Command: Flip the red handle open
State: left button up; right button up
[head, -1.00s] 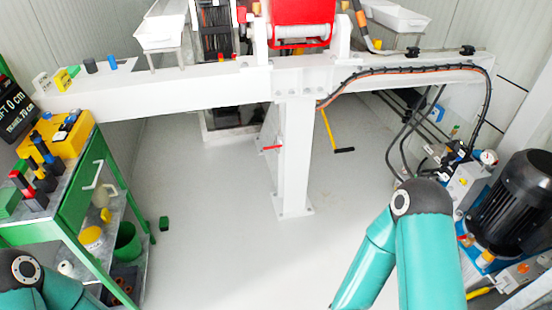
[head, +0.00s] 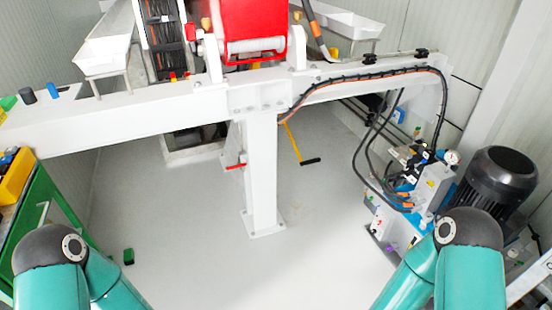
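A small red handle (head: 237,166) shows at the left side of the white support post (head: 262,185), below the white cross beam. It points out to the left and lies roughly level. My two teal arms come in from the bottom left and bottom right corners. Only their upper links and dark joints show. Both grippers are outside the picture, so neither is seen near the handle.
The white beam (head: 110,120) spans the room. A green cart (head: 42,200) stands at left. A black motor (head: 495,182) and a hydraulic unit with hoses (head: 430,190) stand at right.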

aim_at(236, 167)
jog(key=z, duration=0.3)
jog(key=i, duration=1.85)
jog(key=u, duration=0.85)
jog(key=k, duration=0.75)
jog(key=u, duration=0.15)
jog(key=i, duration=0.8)
jog(key=z, duration=0.1)
